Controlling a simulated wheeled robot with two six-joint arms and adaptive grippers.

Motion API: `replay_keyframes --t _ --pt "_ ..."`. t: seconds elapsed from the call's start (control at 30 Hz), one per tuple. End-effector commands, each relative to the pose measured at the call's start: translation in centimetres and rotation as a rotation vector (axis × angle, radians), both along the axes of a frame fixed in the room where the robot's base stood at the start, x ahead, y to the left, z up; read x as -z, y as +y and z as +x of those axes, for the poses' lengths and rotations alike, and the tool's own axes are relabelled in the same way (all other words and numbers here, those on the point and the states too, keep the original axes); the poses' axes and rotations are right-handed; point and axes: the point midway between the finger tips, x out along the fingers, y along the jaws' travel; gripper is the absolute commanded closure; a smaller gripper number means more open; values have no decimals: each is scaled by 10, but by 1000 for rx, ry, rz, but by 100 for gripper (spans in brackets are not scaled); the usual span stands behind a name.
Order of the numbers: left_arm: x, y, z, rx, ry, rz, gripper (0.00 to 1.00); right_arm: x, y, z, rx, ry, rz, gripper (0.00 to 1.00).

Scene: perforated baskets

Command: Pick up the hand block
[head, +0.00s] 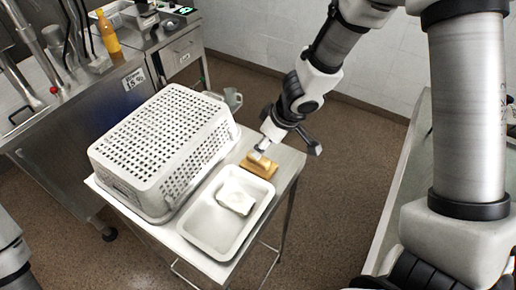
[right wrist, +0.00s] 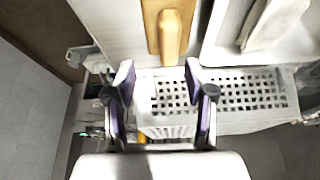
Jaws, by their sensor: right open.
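The hand block (head: 262,170), a tan-orange wooden piece with a raised grip, lies on the table beside the perforated basket and behind the white tray. In the right wrist view the hand block (right wrist: 179,32) shows at the top, partly cut off by the frame edge. My right gripper (head: 262,148) is just above or beside it in the head view; the exact gap is hard to tell. In the right wrist view my right gripper (right wrist: 159,74) has its two fingers spread wide with nothing between them. My left gripper is out of view.
A large white perforated basket (head: 165,140) fills the table's left side. A white tray (head: 205,238) with a pale item (head: 237,197) in it stands at the front. A clear jug (head: 233,99) is behind the basket. A steel counter (head: 90,120) with an orange bottle (head: 108,32) stands left.

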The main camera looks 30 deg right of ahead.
Motion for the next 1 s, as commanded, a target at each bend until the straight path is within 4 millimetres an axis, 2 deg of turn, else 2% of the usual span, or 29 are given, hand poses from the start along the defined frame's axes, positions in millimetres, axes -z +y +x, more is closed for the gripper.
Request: replay_keyframes --t 0.03,0.17,0.37,0.63,0.7,0.8,1.0 --pt "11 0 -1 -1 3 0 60 13 1 2 -2 1 -1 46" --pt "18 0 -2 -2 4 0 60 25 2 8 -1 2 -1 46" --pt "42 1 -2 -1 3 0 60 60 5 22 -1 2 -1 46" --pt "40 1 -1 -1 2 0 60 60 7 24 1 2 -1 45" --pt "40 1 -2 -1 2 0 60 60 7 24 1 2 -1 70" --pt "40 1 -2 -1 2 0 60 60 7 24 1 2 -1 100" --pt "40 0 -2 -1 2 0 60 60 7 24 0 2 -1 100"
